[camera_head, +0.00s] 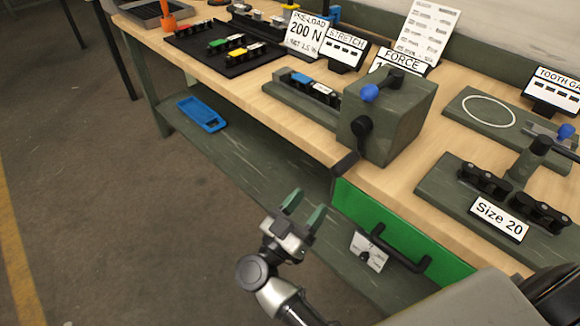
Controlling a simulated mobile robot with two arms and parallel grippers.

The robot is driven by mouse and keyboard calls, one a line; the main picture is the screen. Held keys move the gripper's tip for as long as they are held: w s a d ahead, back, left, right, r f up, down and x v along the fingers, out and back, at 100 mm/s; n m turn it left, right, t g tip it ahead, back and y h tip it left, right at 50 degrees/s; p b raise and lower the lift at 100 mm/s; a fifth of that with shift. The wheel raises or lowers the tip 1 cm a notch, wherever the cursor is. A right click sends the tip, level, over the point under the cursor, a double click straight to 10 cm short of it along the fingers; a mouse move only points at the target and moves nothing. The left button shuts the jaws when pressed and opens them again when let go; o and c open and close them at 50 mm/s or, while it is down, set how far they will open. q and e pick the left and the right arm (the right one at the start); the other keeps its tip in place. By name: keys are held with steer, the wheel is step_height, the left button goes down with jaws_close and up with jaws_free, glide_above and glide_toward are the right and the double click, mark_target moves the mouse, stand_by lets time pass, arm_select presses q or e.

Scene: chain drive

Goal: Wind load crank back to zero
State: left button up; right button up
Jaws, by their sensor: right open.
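The grey-green load box (405,122) stands at the bench's front edge. A black crank (362,126) is on its front face, its arm hanging down to a dark grip (345,164) at the bench edge. A lever with a blue knob (370,92) sits higher on the box. The FORCE display (403,58) stands behind the box, and its reading is mostly hidden. My right gripper (310,201) is open and empty, in front of the bench, below and left of the crank grip and apart from it. My left gripper is not in view.
A green drawer front (395,240) with a black handle (400,248) is right of my gripper. A Size 20 chain stand (450,185) is on the bench at right. A blue tray (202,114) lies on the lower shelf (260,150). The floor at left is clear.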

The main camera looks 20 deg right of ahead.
mark_target(342, 167)
steer(key=shift+m+g, duration=0.4)
steer(key=shift+g, duration=0.2)
steer(key=x, duration=0.3)
steer(key=p+x, duration=0.1)
steer(key=x, duration=0.7)
steer(key=shift+s+r, duration=0.2)
steer(key=shift+s, duration=0.05)
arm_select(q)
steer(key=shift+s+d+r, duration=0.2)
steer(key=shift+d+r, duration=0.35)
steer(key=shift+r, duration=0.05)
arm_select(e)
steer(key=shift+c, duration=0.5)
jaws_close()
